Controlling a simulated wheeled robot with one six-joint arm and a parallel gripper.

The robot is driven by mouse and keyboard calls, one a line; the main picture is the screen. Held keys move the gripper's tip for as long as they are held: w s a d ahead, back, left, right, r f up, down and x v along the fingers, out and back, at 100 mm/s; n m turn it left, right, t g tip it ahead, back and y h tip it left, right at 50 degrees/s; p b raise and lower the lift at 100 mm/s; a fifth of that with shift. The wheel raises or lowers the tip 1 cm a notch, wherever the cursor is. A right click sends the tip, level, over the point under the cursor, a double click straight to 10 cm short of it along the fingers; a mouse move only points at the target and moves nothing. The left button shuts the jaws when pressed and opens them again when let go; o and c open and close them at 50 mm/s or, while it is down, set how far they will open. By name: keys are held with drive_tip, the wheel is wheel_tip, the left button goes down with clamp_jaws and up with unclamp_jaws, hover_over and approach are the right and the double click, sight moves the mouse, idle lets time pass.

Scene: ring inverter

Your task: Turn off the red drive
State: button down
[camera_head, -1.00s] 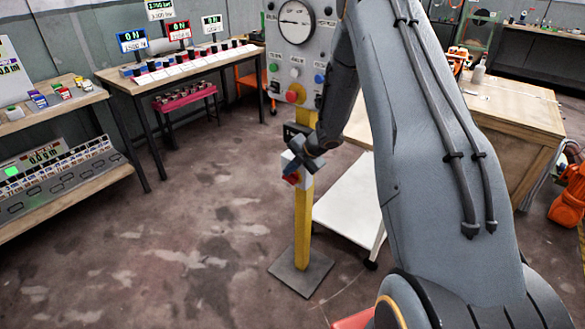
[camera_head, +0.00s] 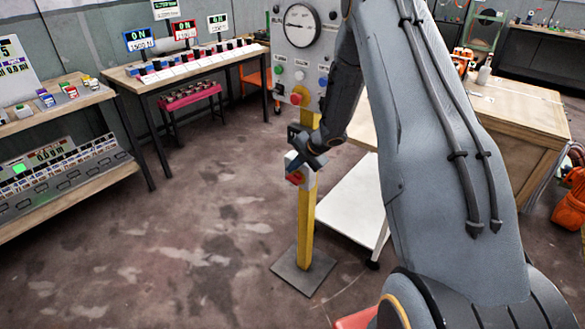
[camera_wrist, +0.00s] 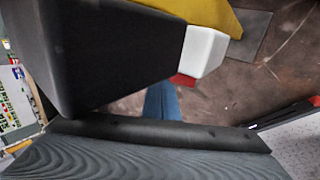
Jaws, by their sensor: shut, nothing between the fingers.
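A red-framed display (camera_head: 183,31), which appears to belong to the red drive, stands at the back of the far bench, between a blue-framed display (camera_head: 139,40) and a white one (camera_head: 217,23). It looks lit, but its text is too small to read surely. A row of small red, blue and dark controls lines the bench below the displays; I cannot tell which belongs to the red drive. My gripper (camera_head: 303,168) is shut and empty, well away from that bench. In the head view it overlaps a white box with a red part on a yellow post; contact is unclear.
The yellow post (camera_head: 304,220) stands on a floor plate under a grey gauge panel (camera_head: 328,45). The white box (camera_wrist: 205,50) is close in the wrist view. A shelf unit (camera_head: 60,195) stands left, a wooden bench (camera_head: 515,105) right. The floor at centre left is clear.

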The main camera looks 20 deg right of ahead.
drive_tip(key=shift+r, duration=0.1)
drive_tip(key=shift+s+d+r, duration=0.15)
drive_tip(key=shift+s+r, duration=0.05)
drive_tip(key=shift+r, duration=0.05)
drive_tip(key=shift+b+v, duration=0.65)
drive_tip(key=shift+v, duration=0.4)
drive_tip(key=s+d+b, duration=0.3)
drive_tip(key=s+d, duration=0.3)
drive_tip(key=s, duration=0.4)
drive_tip(key=shift+d, duration=0.3)
